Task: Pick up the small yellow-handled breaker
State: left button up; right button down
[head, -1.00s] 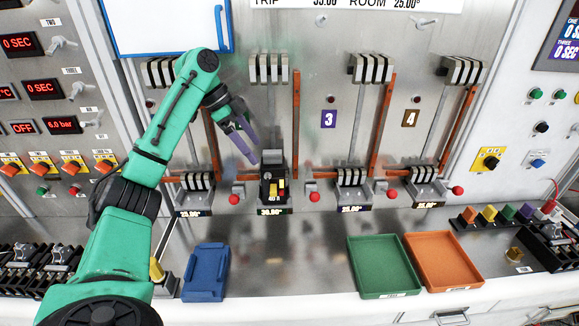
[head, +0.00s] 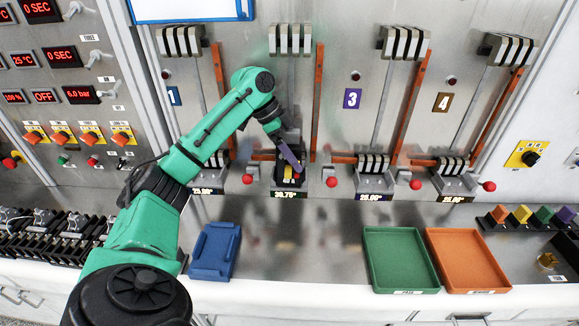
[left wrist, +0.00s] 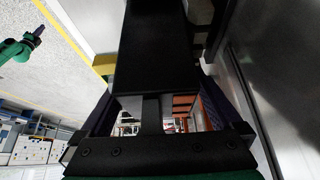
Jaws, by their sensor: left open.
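The small black breaker (head: 289,171) with a yellow handle sits in the second station of the panel, above a display reading about 30.7°. My left gripper (head: 290,158), with purple fingers, is open at the breaker and partly covers it. In the left wrist view a black body (left wrist: 155,50) lies between the spread fingers (left wrist: 165,110), with a yellow part (left wrist: 104,65) at its left. I cannot tell whether the fingers touch it. A green arm, apparently my right, shows at the upper left of the wrist view; its jaws (left wrist: 38,32) are too small to judge.
A blue tray (head: 195,268), a green tray (head: 367,270) and an orange tray (head: 505,282) stand on the bench. Red knobs (head: 331,181) and orange upright bars (head: 317,100) flank the stations. The bench between the blue and green trays is clear.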

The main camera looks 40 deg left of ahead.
pick_arm(q)
jog(key=shift+s, duration=0.1)
jog(key=c, duration=1.5)
jog(key=shift+r, duration=0.1)
grip_shut()
